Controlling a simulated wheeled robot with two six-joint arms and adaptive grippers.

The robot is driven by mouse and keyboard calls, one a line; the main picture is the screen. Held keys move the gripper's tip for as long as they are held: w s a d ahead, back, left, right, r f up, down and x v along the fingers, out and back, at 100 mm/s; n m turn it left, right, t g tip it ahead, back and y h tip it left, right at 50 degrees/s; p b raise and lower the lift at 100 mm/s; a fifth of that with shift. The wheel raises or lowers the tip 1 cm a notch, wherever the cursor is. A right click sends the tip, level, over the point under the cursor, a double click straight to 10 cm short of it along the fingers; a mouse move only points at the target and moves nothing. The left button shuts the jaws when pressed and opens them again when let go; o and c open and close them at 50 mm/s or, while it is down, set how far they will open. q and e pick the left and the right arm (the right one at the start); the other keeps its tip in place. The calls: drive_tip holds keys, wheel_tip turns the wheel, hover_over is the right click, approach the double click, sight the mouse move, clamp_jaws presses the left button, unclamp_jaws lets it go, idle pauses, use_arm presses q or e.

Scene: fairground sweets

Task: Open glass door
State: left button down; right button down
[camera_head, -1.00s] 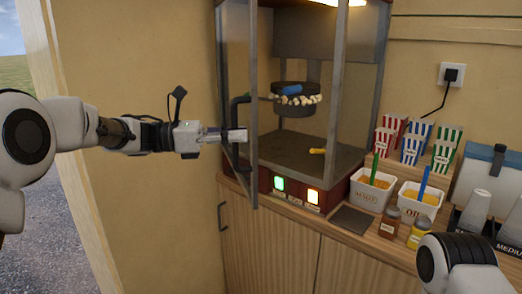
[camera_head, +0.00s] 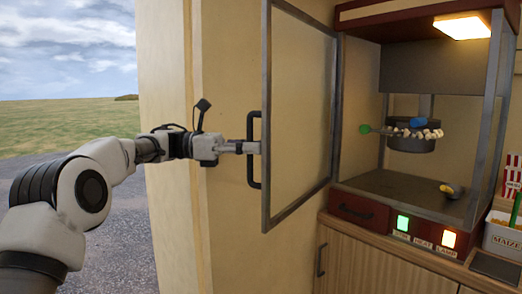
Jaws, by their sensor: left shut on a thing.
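The glass door (camera_head: 301,112) of the popcorn machine stands swung wide open to the left, hinged at the machine's left front edge. Its dark handle (camera_head: 251,150) is on the door's free edge. My left gripper (camera_head: 256,147) is shut on the door handle. The popcorn machine (camera_head: 408,186) has its front open, with a kettle (camera_head: 411,144) holding popcorn inside and a yellow-ended scoop (camera_head: 451,191) on its floor. My right gripper is out of view.
The wooden counter (camera_head: 350,262) carries the machine. A tub marked maize (camera_head: 505,240) and a striped popcorn box (camera_head: 512,176) stand at the right edge. A dark mat (camera_head: 495,267) lies in front. Open ground (camera_head: 120,205) shows at left.

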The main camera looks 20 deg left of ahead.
use_arm(q)
drive_tip(key=shift+w+a, duration=0.15)
drive_tip(key=shift+a, duration=0.2)
drive_tip(key=c, duration=1.2)
unclamp_jaws()
drive_tip(key=shift+o, duration=0.2)
drive_tip(key=s+a, duration=0.2)
drive_tip(key=a, duration=0.9)
drive_tip(key=shift+a, duration=0.35)
drive_tip(key=shift+s, duration=0.1)
